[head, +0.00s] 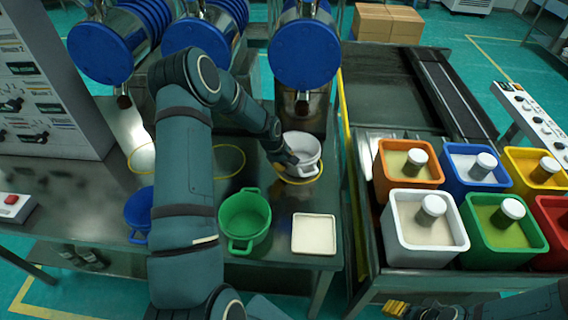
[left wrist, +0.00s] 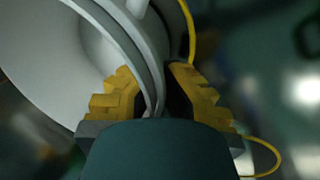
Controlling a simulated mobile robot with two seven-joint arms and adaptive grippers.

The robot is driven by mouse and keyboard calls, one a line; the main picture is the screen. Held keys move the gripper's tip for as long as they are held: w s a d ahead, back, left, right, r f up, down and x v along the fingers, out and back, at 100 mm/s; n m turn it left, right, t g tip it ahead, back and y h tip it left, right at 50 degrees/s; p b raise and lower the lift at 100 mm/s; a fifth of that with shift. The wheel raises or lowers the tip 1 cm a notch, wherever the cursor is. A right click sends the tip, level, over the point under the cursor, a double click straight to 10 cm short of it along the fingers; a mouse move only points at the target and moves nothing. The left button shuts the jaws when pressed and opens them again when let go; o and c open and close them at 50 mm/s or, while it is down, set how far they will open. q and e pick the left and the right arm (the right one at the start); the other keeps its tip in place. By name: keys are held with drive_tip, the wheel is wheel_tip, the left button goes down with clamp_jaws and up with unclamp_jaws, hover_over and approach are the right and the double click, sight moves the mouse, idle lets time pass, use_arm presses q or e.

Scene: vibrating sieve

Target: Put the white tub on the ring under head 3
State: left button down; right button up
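The white tub (head: 301,148) is upright below the rightmost blue-faced head (head: 304,54). It is over the yellow ring (head: 301,180) on the dark bench there, and the ring shows around its base. I cannot tell whether its bottom touches the bench. My left gripper (head: 290,158) is at the tub's left side. In the left wrist view its yellow fingers (left wrist: 155,92) are on both sides of the white tub's rim (left wrist: 150,50), shut on it. My right gripper (head: 398,309) is at the bottom edge, mostly cut off.
A green tub (head: 244,218), a blue tub (head: 138,212) and a square white tray (head: 314,233) stand on the front of the bench. Two more rings (head: 229,160) lie left, under the other heads. Coloured bins (head: 424,225) stand right. My left arm hides part of the bench.

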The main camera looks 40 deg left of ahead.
use_arm(q)
drive_tip(key=shift+f, duration=0.15)
drive_tip(key=c, duration=1.1)
unclamp_jaws()
drive_tip(key=shift+c, duration=0.2)
drive_tip(key=shift+r, duration=0.35)
drive_tip(key=p+v, duration=0.1)
drive_tip(key=v, duration=1)
drive_tip(key=shift+r+p, duration=0.25)
drive_tip(key=shift+p, duration=0.05)
drive_tip(key=shift+s+a, duration=0.1)
drive_tip(key=shift+s, duration=0.05)
